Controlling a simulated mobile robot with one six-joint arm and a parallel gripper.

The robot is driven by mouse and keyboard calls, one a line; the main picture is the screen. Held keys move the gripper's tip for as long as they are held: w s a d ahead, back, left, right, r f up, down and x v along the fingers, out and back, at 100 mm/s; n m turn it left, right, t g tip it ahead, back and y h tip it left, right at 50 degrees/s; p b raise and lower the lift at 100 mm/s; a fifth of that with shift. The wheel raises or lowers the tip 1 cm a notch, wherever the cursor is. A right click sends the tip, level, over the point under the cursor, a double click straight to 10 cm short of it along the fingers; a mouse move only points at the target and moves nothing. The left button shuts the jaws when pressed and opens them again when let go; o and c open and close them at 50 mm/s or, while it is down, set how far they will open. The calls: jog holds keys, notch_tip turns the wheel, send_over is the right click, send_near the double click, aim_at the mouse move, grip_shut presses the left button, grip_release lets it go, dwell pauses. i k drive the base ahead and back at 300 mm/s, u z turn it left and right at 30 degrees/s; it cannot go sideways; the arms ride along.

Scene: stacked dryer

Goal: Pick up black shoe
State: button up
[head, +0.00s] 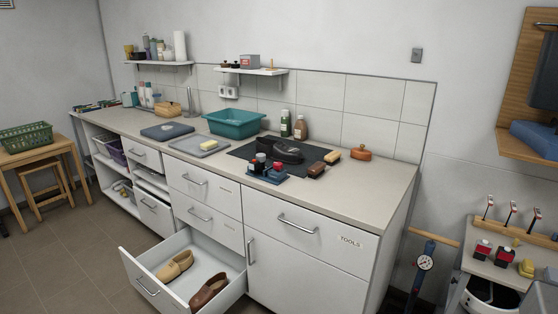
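A black shoe (290,151) lies on a dark mat (314,152) on the countertop, near the middle of the picture. It is small and dark against the mat, so its outline is hard to make out; I cannot tell if it is one shoe or a pair. A blue tray (268,177) with small red, black and white containers stands just in front of it and may hide part of it. My gripper is not in view.
An open lower drawer (208,262) juts out, holding a tan shoe (175,266) and a brown shoe (209,291). Brushes (332,157) lie right of the black shoe, bottles (300,127) behind, and a teal basin (234,122) to the left. The counter's right end is clear.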

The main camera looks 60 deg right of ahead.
aim_at(278, 150)
jog(key=k, duration=1.85)
jog(key=z, duration=0.75)
jog(key=i, duration=1)
jog(key=u, duration=0.1)
